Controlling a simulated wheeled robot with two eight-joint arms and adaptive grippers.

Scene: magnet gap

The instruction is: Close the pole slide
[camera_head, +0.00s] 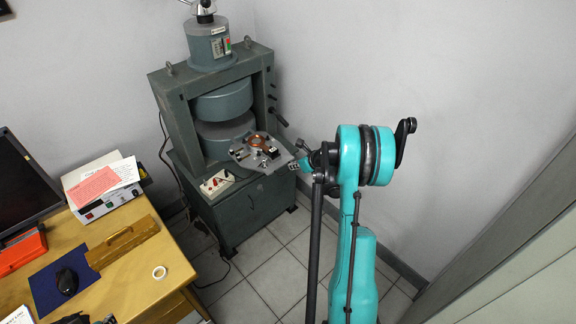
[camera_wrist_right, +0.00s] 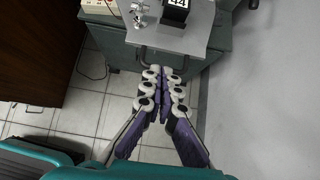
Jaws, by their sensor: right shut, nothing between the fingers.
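The pole slide is a grey plate (camera_head: 243,154) pulled out from the gap of the grey-green magnet (camera_head: 169,90). It carries a copper ring and small fittings. In the right wrist view the slide (camera_wrist_right: 200,37) shows at the top, with a thin bar handle on its near edge. A dark block with a black-and-white label stands on it. My right gripper (camera_wrist_right: 163,72) is shut and empty, its fingertips pointing at that near edge; I cannot tell whether they touch the handle. In the head view the right gripper (camera_head: 298,165) is at the slide's right end, partly hidden by my arm.
A wooden desk (camera_head: 142,284) at the left holds a monitor, a white instrument box (camera_head: 102,199) with papers, a wooden box and tape. A white control box (camera_head: 217,184) sits on the magnet's cabinet front. Walls stand behind and at right. Tiled floor is open in front.

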